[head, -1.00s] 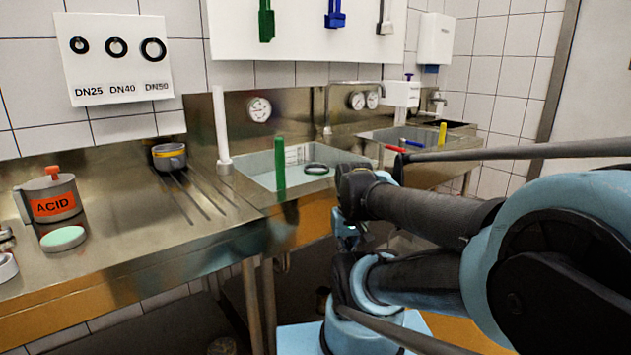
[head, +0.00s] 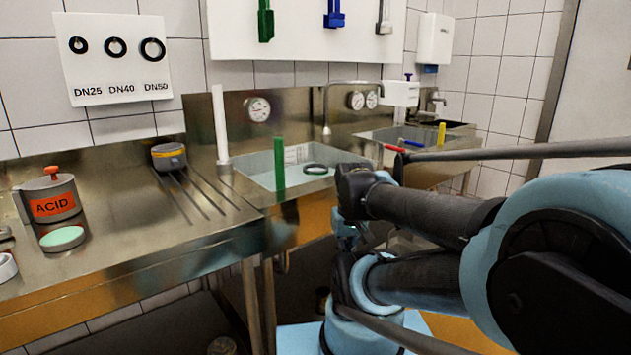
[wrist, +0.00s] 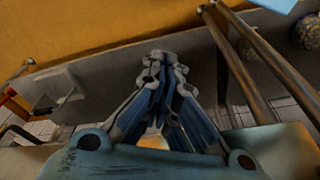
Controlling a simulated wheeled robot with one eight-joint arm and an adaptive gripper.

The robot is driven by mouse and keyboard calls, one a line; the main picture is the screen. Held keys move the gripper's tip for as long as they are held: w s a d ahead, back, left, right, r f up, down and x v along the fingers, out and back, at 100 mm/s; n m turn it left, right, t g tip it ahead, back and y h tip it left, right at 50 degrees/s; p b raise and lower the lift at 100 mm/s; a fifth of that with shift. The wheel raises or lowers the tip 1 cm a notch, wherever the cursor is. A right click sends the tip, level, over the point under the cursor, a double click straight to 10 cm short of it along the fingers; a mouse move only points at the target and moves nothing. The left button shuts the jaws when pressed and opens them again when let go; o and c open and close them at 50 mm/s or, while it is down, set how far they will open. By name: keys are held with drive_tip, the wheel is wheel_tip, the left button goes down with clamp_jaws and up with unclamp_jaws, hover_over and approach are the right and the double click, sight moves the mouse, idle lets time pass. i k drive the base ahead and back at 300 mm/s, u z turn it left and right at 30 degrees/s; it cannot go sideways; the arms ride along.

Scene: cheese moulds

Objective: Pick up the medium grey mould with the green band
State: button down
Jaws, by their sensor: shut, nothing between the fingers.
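I cannot make out a grey mould with a green band in either view. On the counter in the head view stands a small grey round vessel with a yellow band (head: 169,156). Farther left and nearer lies a low grey round piece with a pale green top (head: 62,238); I cannot tell if it is a mould. My gripper (wrist: 161,56) shows in the wrist view with its fingers together and nothing between them. It is away from both pieces, with table legs and the floor around it.
A grey jug labelled ACID (head: 52,199) stands on the steel counter (head: 120,200). A basin (head: 262,170) holds a dark ring (head: 315,168), with a green upright bar (head: 279,163) at its front. A second sink (head: 375,137) lies to the right. Wooden-looking legs (wrist: 240,65) are close to my gripper.

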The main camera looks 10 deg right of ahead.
sight(314, 172)
drive_tip(key=u, duration=1.45)
drive_tip(key=k, duration=1.6)
drive_tip(key=z, duration=1.25)
drive_tip(key=i, duration=1)
drive_tip(key=u, duration=0.05)
